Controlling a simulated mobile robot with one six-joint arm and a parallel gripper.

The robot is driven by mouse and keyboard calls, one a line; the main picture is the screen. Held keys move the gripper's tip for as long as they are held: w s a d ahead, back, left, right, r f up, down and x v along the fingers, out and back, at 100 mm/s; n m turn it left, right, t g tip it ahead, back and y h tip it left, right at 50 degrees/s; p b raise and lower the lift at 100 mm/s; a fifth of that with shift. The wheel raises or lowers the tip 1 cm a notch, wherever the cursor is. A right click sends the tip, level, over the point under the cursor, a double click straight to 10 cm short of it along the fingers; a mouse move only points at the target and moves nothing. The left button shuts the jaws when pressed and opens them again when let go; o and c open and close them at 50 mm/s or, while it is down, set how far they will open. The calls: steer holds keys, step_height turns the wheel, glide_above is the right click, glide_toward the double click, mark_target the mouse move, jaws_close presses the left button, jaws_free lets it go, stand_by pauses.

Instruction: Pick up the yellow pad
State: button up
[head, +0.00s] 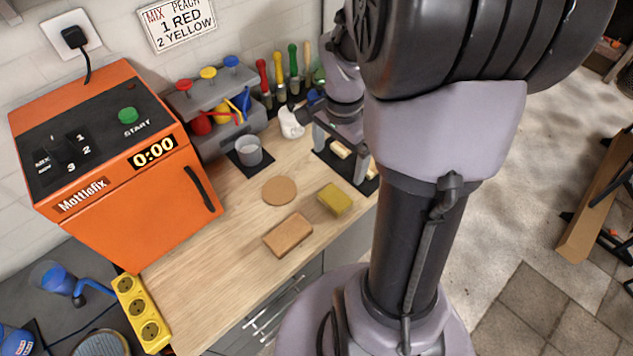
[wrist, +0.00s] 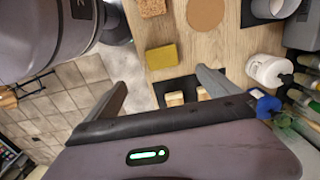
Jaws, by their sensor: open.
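The yellow pad (head: 335,198) lies flat on the wooden counter (head: 190,270), near its right edge in the head view. In the wrist view the yellow pad (wrist: 162,57) lies beyond and between my fingers, apart from them. My gripper (wrist: 160,88) is open with nothing between its fingers. In the head view my gripper (head: 340,155) hangs over a black mat at the back right of the counter, behind the pad; my arm partly hides that area.
A brown sponge-like block (head: 288,235) and a round cork disc (head: 279,190) lie near the pad. Light wooden blocks (wrist: 175,98) sit on the black mat. A white bottle (head: 291,122), a grey cup (head: 248,151) and an orange machine (head: 115,170) stand farther left.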

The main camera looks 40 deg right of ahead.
steer(key=b, duration=0.4)
glide_above(335, 197)
steer(key=f, duration=1)
steer(key=shift+s+a+f, duration=0.25)
steer(key=shift+f, duration=0.15)
steer(key=f, duration=0.1)
steer(key=f+b, duration=0.1)
steer(key=f, duration=0.1)
steer(key=f+b, duration=0.1)
steer(key=f, duration=0.1)
steer(key=shift+w+d+f, duration=0.2)
steer(key=shift+w+d, duration=0.05)
steer(key=shift+r, duration=0.15)
steer(key=shift+c, duration=0.9)
steer(key=c, duration=1.2)
steer(key=shift+r, duration=0.2)
step_height(335, 197, up, 3)
steer(key=shift+r+p, duration=0.2)
steer(key=shift+p, duration=0.8)
steer(key=s+d+p, duration=0.1)
steer(key=s+d, duration=0.1)
steer(key=s, duration=0.2)
steer(key=s+d, duration=0.3)
steer(key=s, duration=0.2)
steer(key=s+d+r+p, duration=0.1)
steer(key=s+d, duration=0.1)
steer(key=s, duration=0.3)
steer(key=shift+d+p, duration=0.35)
steer(key=shift+d, duration=0.05)
